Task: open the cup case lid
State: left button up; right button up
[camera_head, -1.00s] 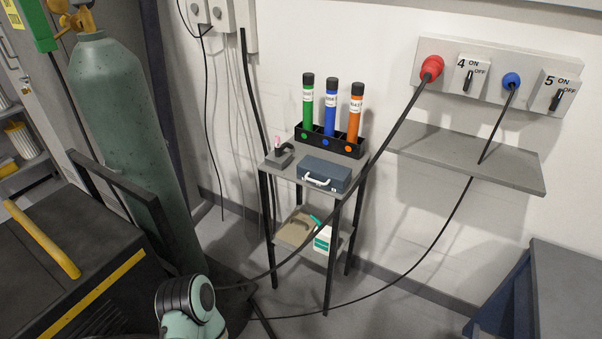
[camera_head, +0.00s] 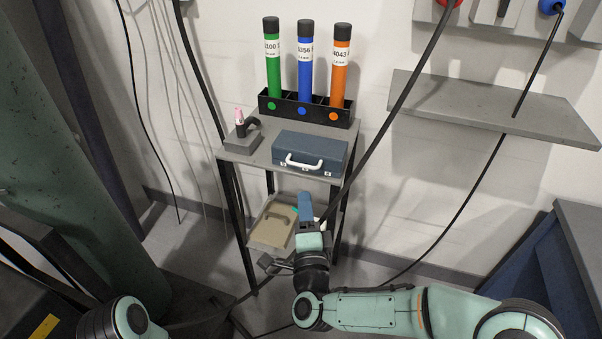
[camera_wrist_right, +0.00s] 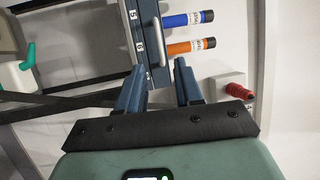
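The cup case (camera_head: 310,153) is a blue-grey box with a white handle (camera_head: 304,163) on its front. It lies on the top shelf of a small stand, and its lid looks shut. In the right wrist view the case (camera_wrist_right: 133,30) shows sideways at the top, just beyond the fingertips. My right gripper (camera_head: 305,205) is below and in front of the case in the head view. In the wrist view its two blue fingers (camera_wrist_right: 160,68) are apart with nothing between them. My left gripper is out of view; only part of that arm shows at bottom left.
A black rack (camera_head: 290,108) with green, blue and orange tubes stands behind the case. A small grey holder (camera_head: 242,143) is left of it. A black cable (camera_head: 395,105) passes close to the case's right. A beige tray (camera_head: 268,228) is on the lower shelf.

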send_near(308, 154)
jog(key=w+a, duration=0.2)
jog(key=w, duration=0.4)
jog(key=shift+s+a+r, duration=0.1)
jog(key=shift+s+a, duration=0.05)
jog(key=shift+a, duration=0.1)
grip_shut()
dwell(1.1)
